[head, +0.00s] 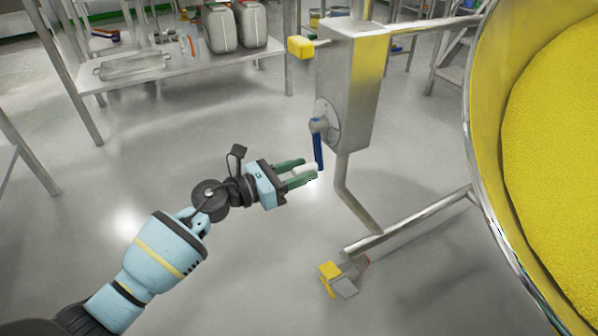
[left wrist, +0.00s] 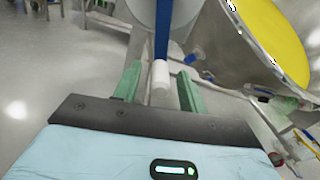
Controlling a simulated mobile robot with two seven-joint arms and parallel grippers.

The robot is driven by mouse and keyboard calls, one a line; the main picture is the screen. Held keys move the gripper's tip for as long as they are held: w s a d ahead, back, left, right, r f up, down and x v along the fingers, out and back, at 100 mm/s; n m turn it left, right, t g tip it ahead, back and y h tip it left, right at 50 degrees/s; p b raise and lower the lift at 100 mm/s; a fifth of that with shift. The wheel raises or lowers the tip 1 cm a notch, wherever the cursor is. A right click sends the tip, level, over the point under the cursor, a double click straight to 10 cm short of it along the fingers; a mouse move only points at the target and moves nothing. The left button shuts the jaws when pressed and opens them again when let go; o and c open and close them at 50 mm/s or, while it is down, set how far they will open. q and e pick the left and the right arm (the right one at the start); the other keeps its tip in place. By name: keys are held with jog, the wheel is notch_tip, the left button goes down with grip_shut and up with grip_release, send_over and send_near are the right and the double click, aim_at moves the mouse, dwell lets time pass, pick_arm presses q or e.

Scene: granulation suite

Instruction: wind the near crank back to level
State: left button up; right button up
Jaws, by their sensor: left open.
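The near crank is a blue arm (head: 318,148) hanging down from a round grey hub on the side of a steel column (head: 352,80). Its white handle (head: 303,168) sticks out from the lower end toward my left gripper (head: 307,169). The gripper is open, with its green fingers on either side of the handle. In the left wrist view the handle (left wrist: 160,78) stands between the two fingertips (left wrist: 158,82), with the blue arm (left wrist: 162,35) behind it. I cannot tell whether either finger touches it. My right gripper is not in view.
A large steel bowl (head: 478,140) of yellow powder fills the right side. A bench (head: 180,67) holds canisters at back left. Open floor lies between.

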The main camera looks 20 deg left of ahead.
pick_arm(q)
jog(key=shift+c, duration=0.4)
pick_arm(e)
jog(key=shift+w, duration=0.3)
pick_arm(q)
grip_shut()
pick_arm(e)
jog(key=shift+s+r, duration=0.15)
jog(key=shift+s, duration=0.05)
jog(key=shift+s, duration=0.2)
pick_arm(q)
jog(key=shift+s+d+r+p, duration=0.1)
jog(key=shift+p, duration=0.25)
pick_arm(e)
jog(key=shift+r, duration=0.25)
